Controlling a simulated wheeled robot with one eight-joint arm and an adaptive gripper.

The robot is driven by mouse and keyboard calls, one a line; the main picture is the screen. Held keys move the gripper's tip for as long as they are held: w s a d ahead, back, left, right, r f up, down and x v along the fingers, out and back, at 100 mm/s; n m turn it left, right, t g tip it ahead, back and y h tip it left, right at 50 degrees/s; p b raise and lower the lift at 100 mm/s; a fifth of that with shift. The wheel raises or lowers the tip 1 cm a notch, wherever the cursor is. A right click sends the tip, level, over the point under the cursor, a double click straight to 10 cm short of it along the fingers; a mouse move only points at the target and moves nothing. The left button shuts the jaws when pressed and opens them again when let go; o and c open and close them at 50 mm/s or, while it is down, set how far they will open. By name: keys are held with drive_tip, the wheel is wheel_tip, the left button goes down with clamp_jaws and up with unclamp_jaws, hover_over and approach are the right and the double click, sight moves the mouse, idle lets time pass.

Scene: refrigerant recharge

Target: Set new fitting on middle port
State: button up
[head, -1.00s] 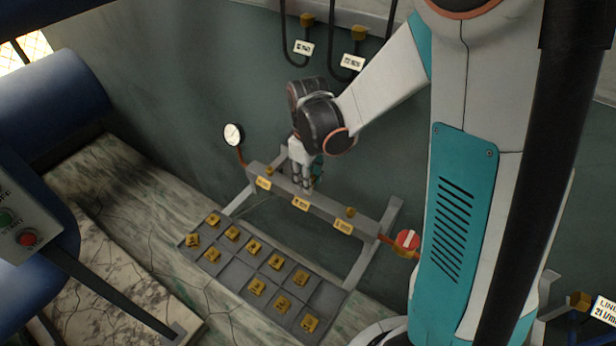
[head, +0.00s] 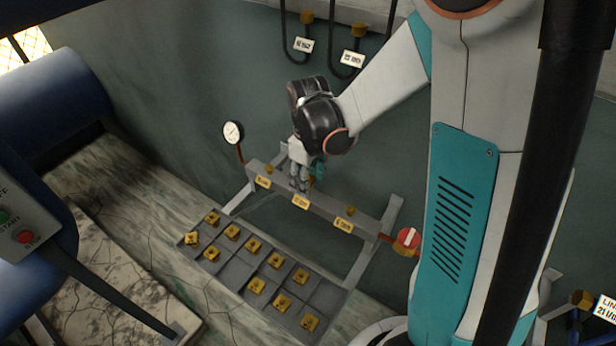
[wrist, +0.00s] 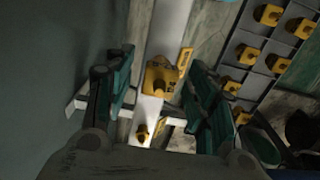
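The grey manifold bar (head: 325,211) stands on side brackets by the wall, with port labels along its front. My gripper (head: 302,188) is low over its middle, behind the middle label (head: 300,202). In the wrist view my gripper (wrist: 160,62) has its teal fingers apart, with a yellow fitting (wrist: 160,80) between them over the bar (wrist: 172,20). Small gaps show on both sides of it. It appears to be at the middle port; its seating underneath is hidden. Other yellow fittings are on the left port (head: 268,169) and right port (head: 350,211).
A grey compartment tray (head: 232,268) with several yellow fittings lies in front of the bar. A gauge (head: 233,132) rises at the bar's left end and a red valve (head: 408,239) is at its right end. Hoses with tags (head: 303,44) hang on the wall above.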

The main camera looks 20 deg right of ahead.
wheel_tip(320, 180, up, 12)
idle(0.7)
drive_tip(key=shift+r, duration=0.1)
wheel_tip(320, 180, up, 6)
drive_tip(key=p, duration=0.4)
drive_tip(key=shift+p, duration=0.3)
idle(0.3)
